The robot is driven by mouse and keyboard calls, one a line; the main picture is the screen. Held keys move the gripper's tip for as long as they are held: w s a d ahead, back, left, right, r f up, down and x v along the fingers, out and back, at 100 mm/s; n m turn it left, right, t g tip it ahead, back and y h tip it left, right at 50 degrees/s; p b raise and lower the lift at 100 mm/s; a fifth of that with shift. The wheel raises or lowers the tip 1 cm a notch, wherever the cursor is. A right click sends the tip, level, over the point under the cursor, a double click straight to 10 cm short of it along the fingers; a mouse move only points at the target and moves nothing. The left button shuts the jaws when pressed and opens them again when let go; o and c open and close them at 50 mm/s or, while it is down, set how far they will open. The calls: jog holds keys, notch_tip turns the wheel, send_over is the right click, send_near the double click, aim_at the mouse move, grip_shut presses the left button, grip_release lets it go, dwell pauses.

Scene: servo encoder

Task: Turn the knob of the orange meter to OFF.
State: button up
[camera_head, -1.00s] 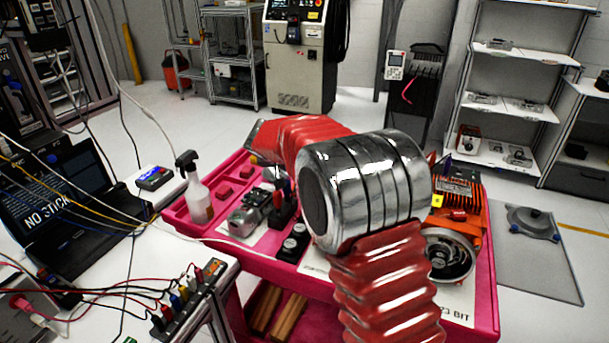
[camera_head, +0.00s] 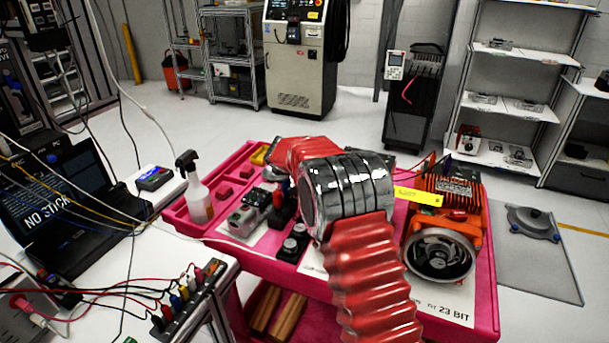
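I cannot make out an orange meter or its knob for certain. A small yellow-orange object (camera_head: 261,154) lies at the back of the pink cart, partly behind my arm; it is too small to identify. My red, ribbed arm with its silver joint rises from the bottom over the middle of the cart and bends away to the back left. My gripper cannot be made out; the far end of the arm is hidden or too small to tell.
The pink cart (camera_head: 226,250) carries an orange motor unit (camera_head: 462,210) with a yellow tag (camera_head: 418,196), a spray bottle (camera_head: 196,190) and grey parts (camera_head: 248,213). A white bench (camera_head: 190,275) with a laptop (camera_head: 65,200) and cables stands left. Floor behind the cart is clear.

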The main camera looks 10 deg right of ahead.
jog(key=shift+w+d+f, duration=0.1)
jog(key=shift+c, duration=0.6)
jog(key=c, duration=0.9)
